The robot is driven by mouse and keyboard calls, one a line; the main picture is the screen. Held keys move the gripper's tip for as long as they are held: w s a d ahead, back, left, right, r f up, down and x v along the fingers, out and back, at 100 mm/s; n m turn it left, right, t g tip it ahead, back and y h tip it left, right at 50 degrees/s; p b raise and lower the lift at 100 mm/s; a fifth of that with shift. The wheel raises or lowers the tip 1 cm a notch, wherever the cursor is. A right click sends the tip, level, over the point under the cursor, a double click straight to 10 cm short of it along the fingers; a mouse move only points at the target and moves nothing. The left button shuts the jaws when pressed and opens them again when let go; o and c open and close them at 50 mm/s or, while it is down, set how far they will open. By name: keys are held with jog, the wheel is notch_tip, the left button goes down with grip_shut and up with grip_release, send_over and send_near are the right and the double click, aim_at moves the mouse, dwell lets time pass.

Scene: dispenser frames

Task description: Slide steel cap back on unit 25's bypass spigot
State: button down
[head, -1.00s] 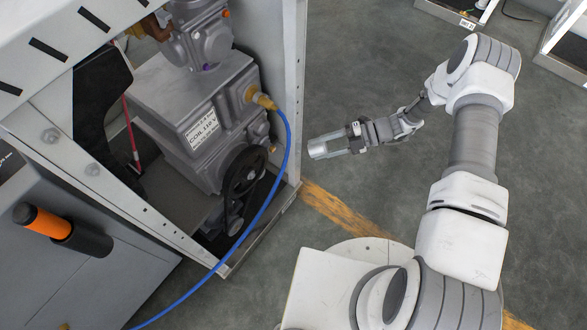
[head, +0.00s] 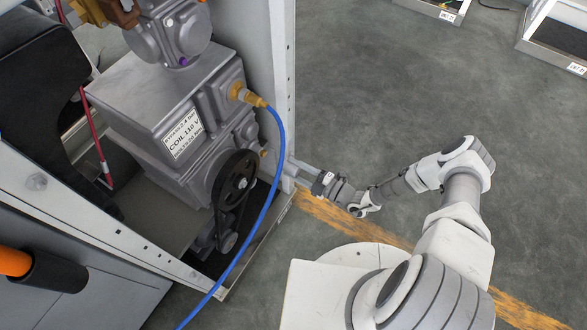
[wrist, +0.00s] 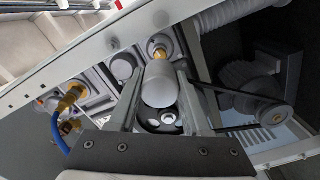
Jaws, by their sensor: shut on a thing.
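My gripper (wrist: 160,78) is shut on the steel cap (wrist: 160,88), a plain grey cylinder between its two fingers in the wrist view. In the head view my gripper (head: 305,171) is low at the right edge of the open frame, beside its upright post; the cap is hard to make out there. A short brass spigot (wrist: 159,47) shows just past the cap's far end in the wrist view. The cap hides part of what lies beyond, and I cannot tell whether they touch. A small brass fitting (head: 264,153) also shows beside the black pulley in the head view.
The grey pump unit (head: 150,90) fills the frame. A blue hose (head: 273,190) runs from its brass connector (head: 250,97) down past the black pulley (head: 237,180). The frame's upright post (head: 283,75) stands close to my gripper. Open floor (head: 390,80) lies to the right.

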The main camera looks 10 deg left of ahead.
aim_at(266, 154)
jog(key=shift+f, duration=0.1)
jog(key=shift+d+f+b, duration=0.1)
jog(key=shift+b, duration=0.5)
jog(key=shift+b+x, duration=0.65)
jog(key=shift+x, duration=2.25)
jog(key=shift+m+b, duration=0.3)
jog(key=shift+b, duration=0.2)
jog(key=shift+b+x, duration=0.6)
jog(key=shift+x, duration=2.15)
jog(key=shift+c, duration=1.4)
grip_release()
